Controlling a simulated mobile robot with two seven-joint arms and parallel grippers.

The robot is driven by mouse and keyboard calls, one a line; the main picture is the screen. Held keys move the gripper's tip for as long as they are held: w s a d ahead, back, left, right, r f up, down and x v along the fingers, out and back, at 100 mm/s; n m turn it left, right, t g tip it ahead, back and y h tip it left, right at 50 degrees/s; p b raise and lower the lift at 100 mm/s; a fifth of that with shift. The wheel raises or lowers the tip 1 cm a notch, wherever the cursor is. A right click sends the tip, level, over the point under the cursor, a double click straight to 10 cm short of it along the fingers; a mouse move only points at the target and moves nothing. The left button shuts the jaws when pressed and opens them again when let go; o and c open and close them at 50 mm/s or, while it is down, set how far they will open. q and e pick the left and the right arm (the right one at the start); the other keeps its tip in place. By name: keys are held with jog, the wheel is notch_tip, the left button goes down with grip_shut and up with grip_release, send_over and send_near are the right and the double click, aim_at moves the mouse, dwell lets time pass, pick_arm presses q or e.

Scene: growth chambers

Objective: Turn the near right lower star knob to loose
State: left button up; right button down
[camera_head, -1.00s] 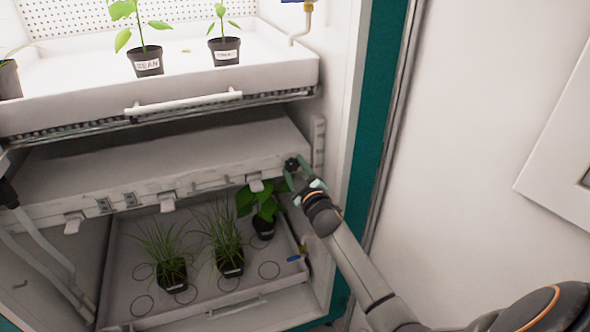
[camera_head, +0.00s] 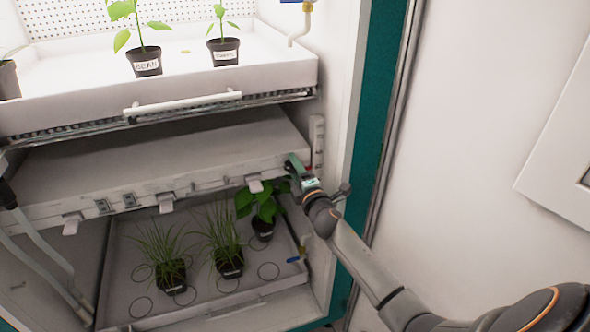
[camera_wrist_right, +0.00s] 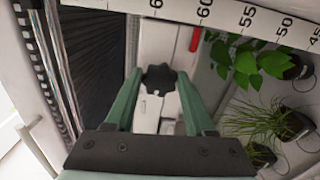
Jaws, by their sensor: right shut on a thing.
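The near right lower star knob (camera_wrist_right: 159,79) is black and lobed, and shows in the right wrist view between the tips of my right gripper's two green fingers. My right gripper (camera_head: 293,165) is shut on it at the right front corner of the lower shelf (camera_head: 80,208). In the head view the fingers hide the knob. How loose or tight the knob is cannot be seen. My left gripper is not in view.
Above, a white tray (camera_head: 250,79) with a front handle (camera_head: 182,103) holds potted plants. Below, a tray (camera_head: 128,288) holds grassy pots and a leafy plant (camera_head: 262,205). A blue-handled valve (camera_head: 297,259) sits under my right gripper. The right wall is close to my arm.

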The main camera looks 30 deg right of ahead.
jog(key=shift+n, duration=0.9)
jog(key=shift+c, duration=1.2)
grip_release()
jog(key=shift+s, duration=0.1)
jog(key=v, duration=1.2)
jog(key=shift+s, duration=0.2)
